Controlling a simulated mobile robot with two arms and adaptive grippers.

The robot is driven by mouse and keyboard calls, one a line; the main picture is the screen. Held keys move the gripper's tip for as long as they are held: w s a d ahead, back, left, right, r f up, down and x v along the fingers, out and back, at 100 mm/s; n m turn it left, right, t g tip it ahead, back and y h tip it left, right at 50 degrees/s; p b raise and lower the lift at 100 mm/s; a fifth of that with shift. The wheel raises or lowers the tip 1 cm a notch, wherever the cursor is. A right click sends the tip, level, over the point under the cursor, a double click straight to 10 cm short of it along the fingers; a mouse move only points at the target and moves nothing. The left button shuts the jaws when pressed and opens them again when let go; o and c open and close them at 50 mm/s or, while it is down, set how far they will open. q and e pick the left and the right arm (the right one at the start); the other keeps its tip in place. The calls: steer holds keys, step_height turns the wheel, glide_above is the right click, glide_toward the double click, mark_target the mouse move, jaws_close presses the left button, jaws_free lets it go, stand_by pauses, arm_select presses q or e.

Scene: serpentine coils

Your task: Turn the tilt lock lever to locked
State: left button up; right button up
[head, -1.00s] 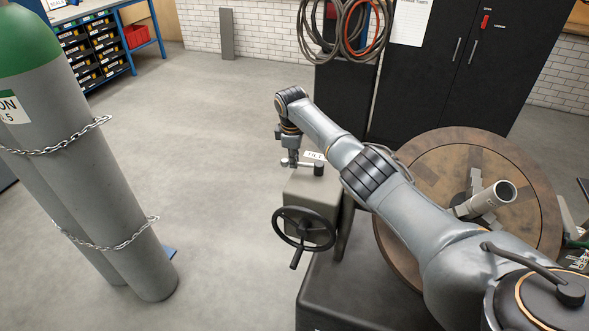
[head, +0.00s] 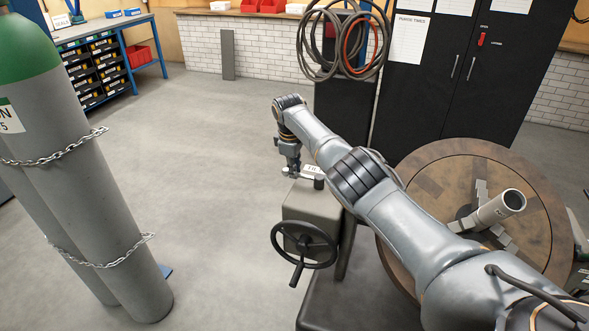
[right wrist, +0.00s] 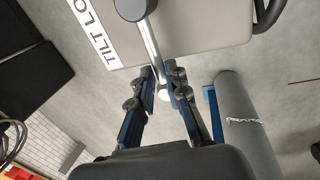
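The tilt lock lever is a metal rod (right wrist: 150,42) that runs from a round black hub (right wrist: 133,8) on a grey box. In the head view the box (head: 312,208) carries the lever on top, with the dark hub (head: 319,183) at its right end. A white label (right wrist: 98,38), partly cut off, reads "TILT LO". My right gripper (right wrist: 163,78) has its fingers drawn close together, one on each side of the rod near its free end. It also shows in the head view (head: 291,172), at the lever's left end. My left gripper is not in view.
A black handwheel (head: 304,245) is on the box's front. A round table (head: 415,200) with a pipe piece (head: 499,208) stands to the right. Chained gas cylinders (head: 120,225) stand at left. The floor (head: 215,170) between them and the box is clear.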

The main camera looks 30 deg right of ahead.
steer(key=shift+o, duration=1.4)
step_height(320, 180, up, 12)
steer(key=s+a, duration=0.1)
steer(key=shift+s+a, duration=0.2)
steer(key=shift+a, duration=0.15)
steer(key=shift+f, duration=0.15)
